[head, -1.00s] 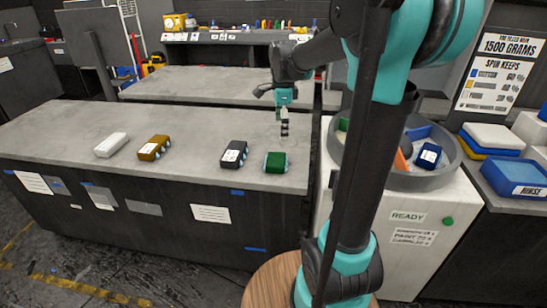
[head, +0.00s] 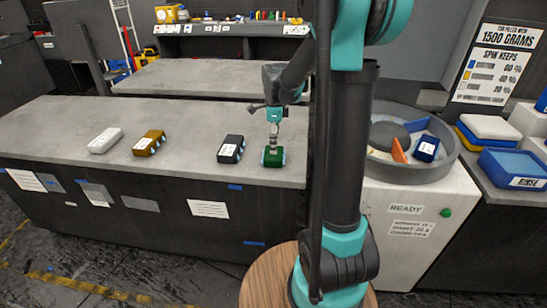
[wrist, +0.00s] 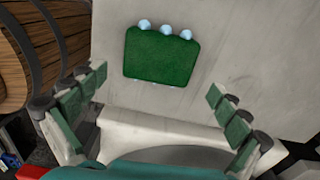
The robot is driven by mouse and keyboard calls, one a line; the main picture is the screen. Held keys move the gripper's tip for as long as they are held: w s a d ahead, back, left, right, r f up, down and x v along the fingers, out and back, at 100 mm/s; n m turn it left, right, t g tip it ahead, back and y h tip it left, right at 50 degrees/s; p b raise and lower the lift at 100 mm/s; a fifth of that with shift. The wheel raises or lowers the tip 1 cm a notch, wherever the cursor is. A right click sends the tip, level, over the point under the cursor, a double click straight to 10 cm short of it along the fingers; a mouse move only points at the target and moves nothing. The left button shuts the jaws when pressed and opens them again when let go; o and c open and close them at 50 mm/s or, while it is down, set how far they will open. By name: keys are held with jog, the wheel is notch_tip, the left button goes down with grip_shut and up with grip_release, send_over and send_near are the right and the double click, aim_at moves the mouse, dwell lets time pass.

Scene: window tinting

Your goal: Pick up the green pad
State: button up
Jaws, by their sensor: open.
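The green pad (head: 273,157) lies flat on the grey counter, at the right end of a row of pads. In the wrist view the green pad (wrist: 161,55) shows whole, with small pale round bumps along its edges. My gripper (head: 273,146) is just over the pad in the head view. In the wrist view my gripper (wrist: 159,87) is open, its fingers spread wide, with the pad ahead of and between them. Nothing is held. From these views I cannot tell the exact height of the fingertips above the pad.
A black pad (head: 231,149), a yellow-brown pad (head: 149,143) and a white pad (head: 105,140) lie to the left on the counter (head: 190,165). A white machine with a round grey tub (head: 440,175) stands to the right, holding a blue pad (head: 426,148).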

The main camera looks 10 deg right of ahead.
aim_at(274, 156)
jog(key=shift+a+f, duration=0.15)
jog(key=shift+f, duration=1.25)
jog(key=shift+a+f, duration=0.1)
jog(key=shift+f, duration=1.25)
jog(key=c, duration=1.1)
jog(key=shift+o, duration=0.2)
jog(key=shift+r, duration=0.1)
